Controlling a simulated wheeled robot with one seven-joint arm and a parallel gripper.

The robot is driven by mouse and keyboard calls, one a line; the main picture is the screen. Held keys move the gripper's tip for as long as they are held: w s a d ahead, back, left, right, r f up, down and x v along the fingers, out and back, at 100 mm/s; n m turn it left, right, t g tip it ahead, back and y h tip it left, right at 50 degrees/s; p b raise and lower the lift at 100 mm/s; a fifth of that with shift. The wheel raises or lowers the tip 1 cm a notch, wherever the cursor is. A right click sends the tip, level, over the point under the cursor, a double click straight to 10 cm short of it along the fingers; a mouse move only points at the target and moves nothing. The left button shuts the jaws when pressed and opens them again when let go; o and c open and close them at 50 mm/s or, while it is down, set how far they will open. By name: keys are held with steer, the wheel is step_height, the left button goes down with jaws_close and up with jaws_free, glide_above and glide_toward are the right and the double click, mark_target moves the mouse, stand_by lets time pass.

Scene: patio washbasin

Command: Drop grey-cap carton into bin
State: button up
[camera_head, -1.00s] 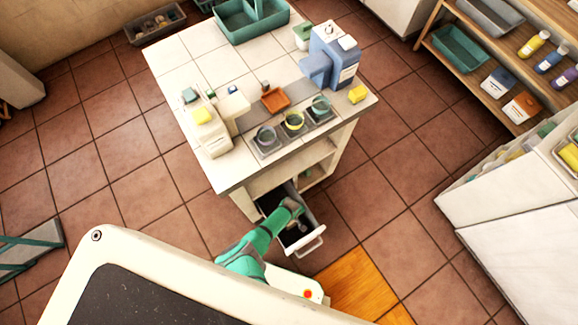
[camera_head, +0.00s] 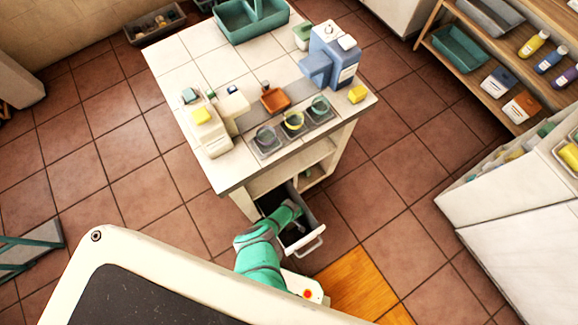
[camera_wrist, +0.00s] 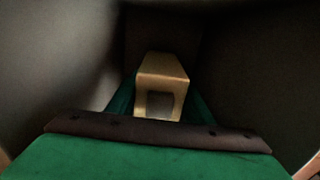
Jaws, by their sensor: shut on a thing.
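In the wrist view, a beige carton (camera_wrist: 163,70) with a dark grey square cap (camera_wrist: 160,104) on its near face sits between the green fingers of my gripper (camera_wrist: 160,95). My gripper is shut on it. Dark walls surround the carton in a dim space. In the head view, my gripper (camera_head: 288,213) reaches down into the open pull-out bin (camera_head: 312,238) at the front of the counter. The carton is hidden there by my arm and the bin's dark inside. Whether the carton touches the bin's floor cannot be told.
The tiled counter (camera_head: 190,60) stands above and behind the bin. On it are several cups in a row, a blue dispenser (camera_head: 335,55), an orange tray (camera_head: 275,99) and a teal caddy (camera_head: 250,24). Open shelves lie beside the bin.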

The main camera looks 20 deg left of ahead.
steer(key=shift+w+f, duration=0.2)
steer(key=shift+f, duration=0.1)
stand_by(0.5)
steer(key=shift+s+f, duration=0.2)
steer(key=shift+f, duration=0.1)
steer(key=o, duration=1)
steer(key=shift+w, duration=0.1)
steer(key=shift+r, duration=0.3)
steer(key=shift+r, duration=0.3)
steer(key=shift+r, duration=6.05)
